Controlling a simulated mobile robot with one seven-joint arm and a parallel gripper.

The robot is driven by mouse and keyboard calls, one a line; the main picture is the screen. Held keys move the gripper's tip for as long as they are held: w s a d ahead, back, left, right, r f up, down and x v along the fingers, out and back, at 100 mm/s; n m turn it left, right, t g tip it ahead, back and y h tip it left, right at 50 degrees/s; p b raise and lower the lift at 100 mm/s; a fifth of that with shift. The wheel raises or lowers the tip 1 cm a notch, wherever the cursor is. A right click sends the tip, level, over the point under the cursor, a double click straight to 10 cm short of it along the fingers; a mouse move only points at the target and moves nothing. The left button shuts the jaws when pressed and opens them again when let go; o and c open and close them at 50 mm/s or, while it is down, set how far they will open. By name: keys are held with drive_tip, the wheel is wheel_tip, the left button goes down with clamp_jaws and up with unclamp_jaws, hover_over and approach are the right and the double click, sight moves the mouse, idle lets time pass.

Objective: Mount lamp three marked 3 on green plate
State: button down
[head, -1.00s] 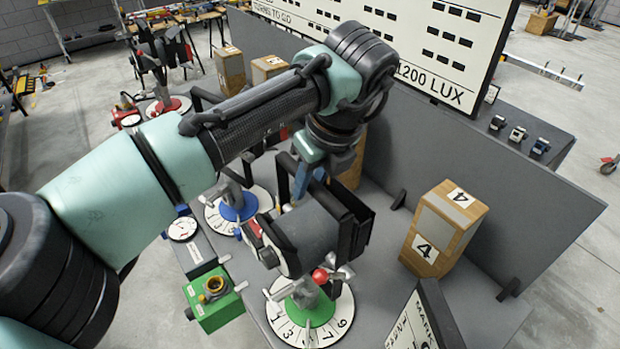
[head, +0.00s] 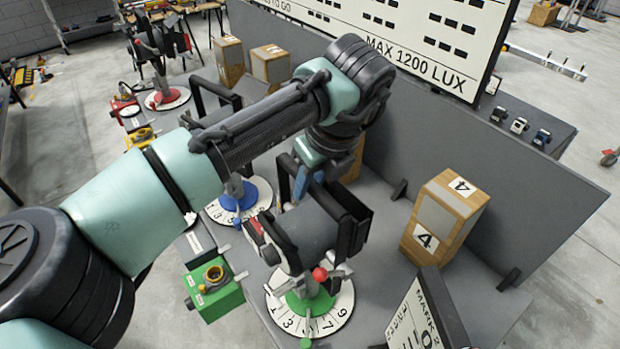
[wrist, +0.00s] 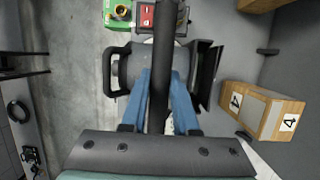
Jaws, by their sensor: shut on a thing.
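A dark grey lamp (head: 312,232) with black side flaps hangs over the green plate (head: 312,302), which has a white numbered dial around it. My gripper (head: 302,182) has blue fingers and is shut on the lamp's black bar; it also shows in the wrist view (wrist: 161,100). The lamp body (wrist: 134,68) lies beyond the fingers in the wrist view. A red knob (head: 320,273) and grey clamp parts are close to the lamp's underside above the plate. I cannot tell whether the lamp is seated. No number 3 is readable on it.
A green box (head: 214,290) with a yellow socket stands left of the plate. A blue plate (head: 240,196) with a dial is behind it. A wooden box marked 4 (head: 440,222) stands right, before a grey partition (head: 530,210). A black-edged sign (head: 428,318) is at front right.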

idle(0.7)
drive_tip(key=c, duration=0.6)
unclamp_jaws()
drive_tip(key=shift+s, duration=0.1)
drive_tip(key=shift+f, duration=0.2)
drive_tip(key=b+v, duration=0.3)
drive_tip(key=v, duration=1)
drive_tip(key=shift+r, duration=0.15)
